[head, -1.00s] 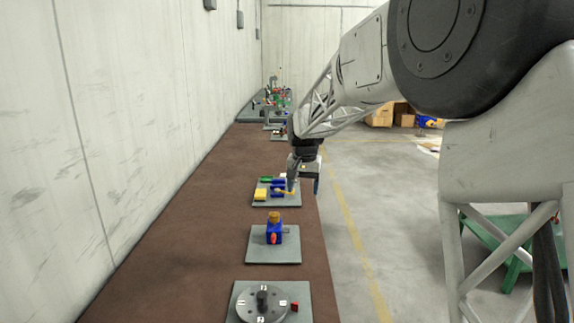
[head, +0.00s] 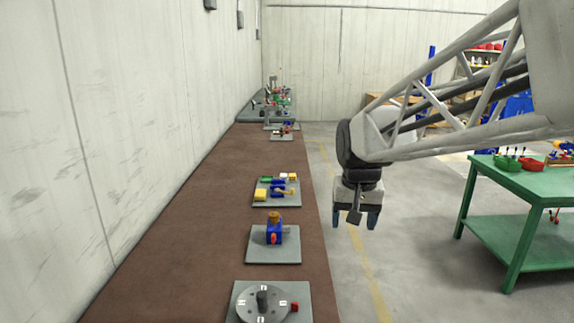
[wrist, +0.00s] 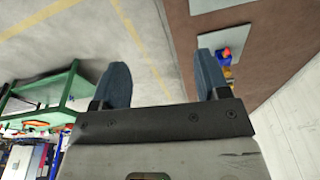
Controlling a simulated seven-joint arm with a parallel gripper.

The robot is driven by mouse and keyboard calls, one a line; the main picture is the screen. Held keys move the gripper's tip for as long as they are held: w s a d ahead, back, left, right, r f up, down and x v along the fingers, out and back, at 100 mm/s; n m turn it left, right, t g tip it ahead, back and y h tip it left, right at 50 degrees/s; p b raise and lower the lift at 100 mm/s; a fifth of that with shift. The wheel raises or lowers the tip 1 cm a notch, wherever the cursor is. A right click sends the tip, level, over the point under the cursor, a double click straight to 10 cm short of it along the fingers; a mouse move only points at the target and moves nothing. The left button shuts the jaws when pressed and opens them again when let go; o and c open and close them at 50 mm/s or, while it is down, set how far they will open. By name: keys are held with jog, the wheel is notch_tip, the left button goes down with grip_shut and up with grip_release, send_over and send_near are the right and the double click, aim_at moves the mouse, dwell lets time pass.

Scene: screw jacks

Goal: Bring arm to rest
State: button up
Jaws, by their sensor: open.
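My gripper (head: 360,219) hangs in the air in the head view, pointing down, to the right of the brown bench (head: 190,240) and over the concrete floor. Its two blue fingers are apart with nothing between them. The wrist view also shows my gripper (wrist: 162,82) open and empty, with bare floor between the fingers. My arm reaches in from the upper right.
A green table (head: 515,190) stands at the right. The floor between is clear.

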jog(key=s+d+f, duration=0.2)
jog(key=s+f, duration=0.1)
jog(key=s, duration=0.9)
jog(key=s+d+f+n, duration=0.1)
jog(key=s+f, duration=0.3)
jog(key=s, duration=0.8)
jog(key=shift+d+t, duration=0.4)
jog(key=shift+d, duration=0.25)
jog(key=shift+w, duration=0.15)
